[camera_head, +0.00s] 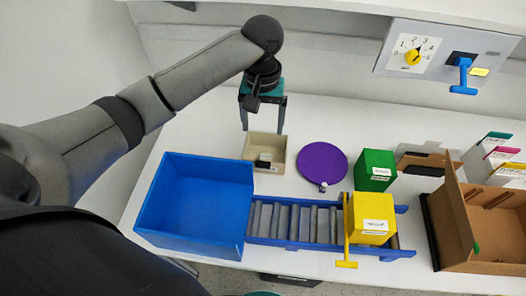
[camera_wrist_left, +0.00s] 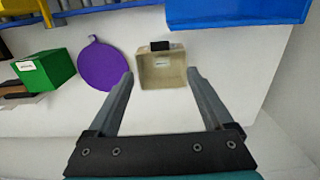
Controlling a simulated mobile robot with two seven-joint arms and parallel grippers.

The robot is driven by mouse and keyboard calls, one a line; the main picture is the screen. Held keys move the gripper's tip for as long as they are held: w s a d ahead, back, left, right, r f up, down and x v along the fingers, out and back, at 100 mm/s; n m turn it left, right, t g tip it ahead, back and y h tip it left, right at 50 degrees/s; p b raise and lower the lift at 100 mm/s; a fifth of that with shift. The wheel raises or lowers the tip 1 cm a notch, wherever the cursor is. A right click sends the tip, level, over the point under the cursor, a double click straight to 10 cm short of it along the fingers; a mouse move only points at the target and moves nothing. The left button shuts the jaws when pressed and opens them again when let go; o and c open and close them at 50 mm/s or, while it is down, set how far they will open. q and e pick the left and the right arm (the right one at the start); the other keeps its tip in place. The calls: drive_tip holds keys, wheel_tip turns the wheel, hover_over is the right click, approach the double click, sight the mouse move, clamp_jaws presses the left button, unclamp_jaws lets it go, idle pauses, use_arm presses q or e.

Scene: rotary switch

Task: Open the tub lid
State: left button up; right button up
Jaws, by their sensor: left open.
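A small beige tub (camera_head: 278,143) stands on the white table right of the blue bin. A black piece with a pale label shows at its near side, and the tub also shows in the left wrist view (camera_wrist_left: 148,81). I cannot tell whether a lid covers it. My left gripper (camera_head: 262,130) is open and points down above the tub's far side. Its two fingers (camera_wrist_left: 160,75) appear either side of the tub in the left wrist view, with nothing between them. My right gripper is not in view.
A purple disc (camera_head: 322,161) lies right of the tub. A large blue bin (camera_head: 200,185) stands left, joined to a roller track (camera_head: 295,222) with a yellow box (camera_head: 371,217). A green box (camera_head: 375,169) is further right. A dial panel (camera_head: 440,52) with blue lever hangs behind.

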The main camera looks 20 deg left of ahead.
sight(262, 164)
use_arm(q)
wheel_tip(262, 164, down, 15)
drive_tip(key=b, duration=0.2)
drive_tip(key=shift+s+b, duration=0.1)
drive_tip(key=shift+b, duration=0.25)
clamp_jaws()
idle(0.6)
